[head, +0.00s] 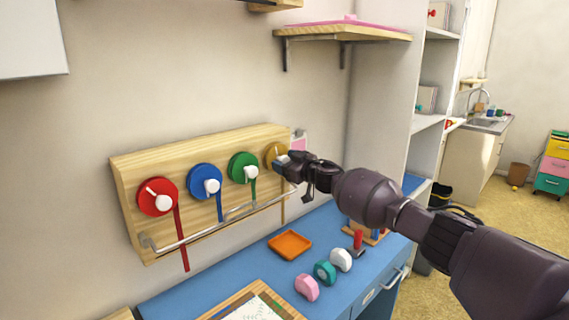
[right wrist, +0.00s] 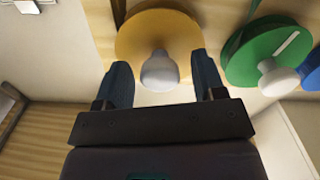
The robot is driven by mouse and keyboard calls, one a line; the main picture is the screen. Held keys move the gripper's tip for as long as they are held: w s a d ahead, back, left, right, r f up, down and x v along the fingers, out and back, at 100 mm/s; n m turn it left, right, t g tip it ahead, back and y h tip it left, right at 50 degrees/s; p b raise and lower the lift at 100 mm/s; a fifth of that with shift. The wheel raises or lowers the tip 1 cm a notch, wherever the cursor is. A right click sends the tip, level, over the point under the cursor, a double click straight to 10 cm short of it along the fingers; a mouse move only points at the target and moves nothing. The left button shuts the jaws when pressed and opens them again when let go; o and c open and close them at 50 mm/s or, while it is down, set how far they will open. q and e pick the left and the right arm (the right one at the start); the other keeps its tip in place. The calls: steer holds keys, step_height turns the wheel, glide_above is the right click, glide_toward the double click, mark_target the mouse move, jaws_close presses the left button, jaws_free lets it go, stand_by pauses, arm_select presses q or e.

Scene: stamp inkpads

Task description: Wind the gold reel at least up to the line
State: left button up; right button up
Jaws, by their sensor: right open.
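The gold reel (head: 273,153) is at the right end of the wooden wall board (head: 150,165). In the head view my right gripper (head: 284,160) partly covers it. In the right wrist view the gold reel (right wrist: 140,30) fills the upper middle, with its pale knob (right wrist: 159,71) facing me. My right gripper (right wrist: 163,85) is open, one finger on each side of the knob. I cannot tell whether either finger touches it. A gold ribbon (head: 283,208) hangs below the reel. The line is not clearly visible. My left gripper is not in view.
Green (head: 242,167), blue (head: 205,180) and red (head: 157,197) reels share the board. A metal rail (head: 215,225) runs across its lower front. Below, the blue desk (head: 225,280) holds an orange tray (head: 289,244) and pink, teal and white items. A shelf (head: 345,33) juts out above.

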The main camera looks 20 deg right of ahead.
steer(key=shift+w+a, duration=0.1)
steer(key=shift+w, duration=0.2)
steer(key=c, duration=0.9)
